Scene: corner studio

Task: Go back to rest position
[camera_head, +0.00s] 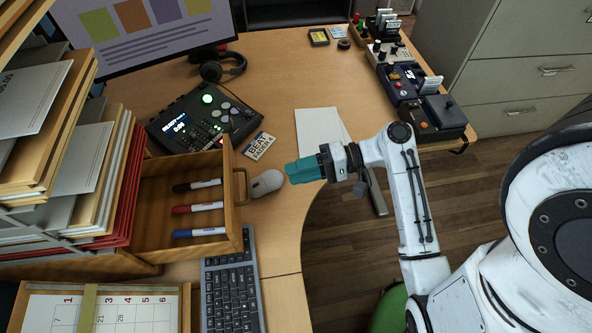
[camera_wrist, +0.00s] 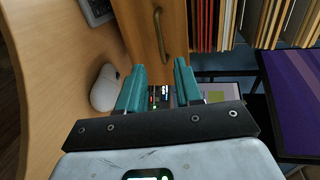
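My gripper (camera_head: 290,172) with teal fingers is over the desk's curved edge, to the right of the white mouse (camera_head: 266,183) in the head view. In the wrist view my gripper (camera_wrist: 160,75) has its two fingers spread apart with nothing held between them. The wooden drawer (camera_head: 236,215) stands pulled out and holds a black, a red and a blue marker. Its front and metal handle (camera_wrist: 160,30) show ahead of the fingers in the wrist view. My gripper is apart from the handle.
A keyboard (camera_head: 232,292) lies in front of the mouse. A control box with lit buttons (camera_head: 200,118) and a "BEAT" card (camera_head: 258,145) lie behind the drawer. A white sheet (camera_head: 318,128) lies beyond my gripper. Paper trays (camera_head: 125,180) stand at left. Several small devices line the right edge.

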